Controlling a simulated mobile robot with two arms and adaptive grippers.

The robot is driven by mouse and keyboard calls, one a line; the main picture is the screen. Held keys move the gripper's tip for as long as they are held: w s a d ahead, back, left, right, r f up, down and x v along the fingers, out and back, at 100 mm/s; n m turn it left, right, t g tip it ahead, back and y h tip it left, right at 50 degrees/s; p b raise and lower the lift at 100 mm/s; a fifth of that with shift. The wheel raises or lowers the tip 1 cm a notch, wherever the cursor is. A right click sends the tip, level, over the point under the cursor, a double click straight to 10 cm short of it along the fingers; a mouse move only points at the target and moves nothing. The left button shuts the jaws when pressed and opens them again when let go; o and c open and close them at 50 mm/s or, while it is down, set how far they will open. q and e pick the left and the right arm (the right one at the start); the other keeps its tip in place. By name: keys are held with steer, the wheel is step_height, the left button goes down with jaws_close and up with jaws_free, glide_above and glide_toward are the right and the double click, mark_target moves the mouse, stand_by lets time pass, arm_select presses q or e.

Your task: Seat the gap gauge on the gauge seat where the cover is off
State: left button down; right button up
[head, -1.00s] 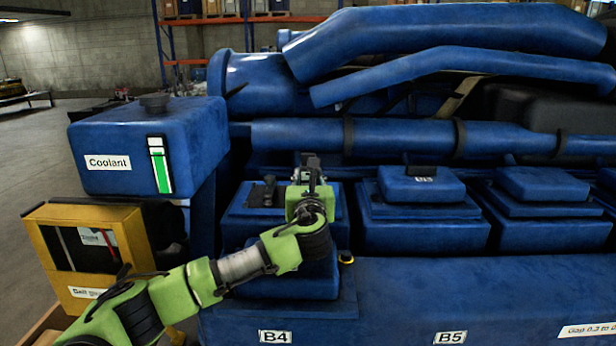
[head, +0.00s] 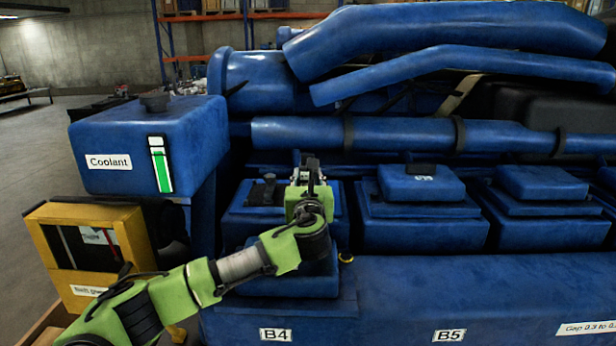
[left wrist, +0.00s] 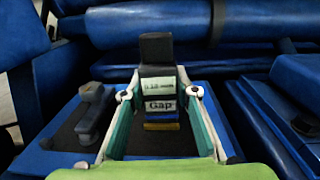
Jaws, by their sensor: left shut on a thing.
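My left gripper (head: 309,172) is over the uncovered blue housing (head: 238,222) above label B4. In the left wrist view its fingers (left wrist: 160,95) are shut on the gap gauge (left wrist: 160,88), a dark upright block with a white reading label, a "Gap" label and a yellow band near its bottom. The gauge stands upright between the fingers, over the dark top face (left wrist: 150,146) of the housing. A dark rocker-like part (left wrist: 94,112) is to its left. I cannot tell whether the gauge touches the surface, and no separate gauge seat is clear. My right gripper is out of view.
A covered blue housing (head: 422,187) stands to the right above label B5, with another (head: 540,185) beyond it. The coolant tank (head: 130,135) and a yellow box (head: 62,265) are at left. Blue pipes (head: 400,133) run behind the housings.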

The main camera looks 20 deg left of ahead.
arm_select(q)
steer(key=shift+r, duration=0.1)
steer(key=c, duration=1.5)
jaws_free()
step_height(320, 180, up, 10)
steer(key=shift+f, duration=0.1)
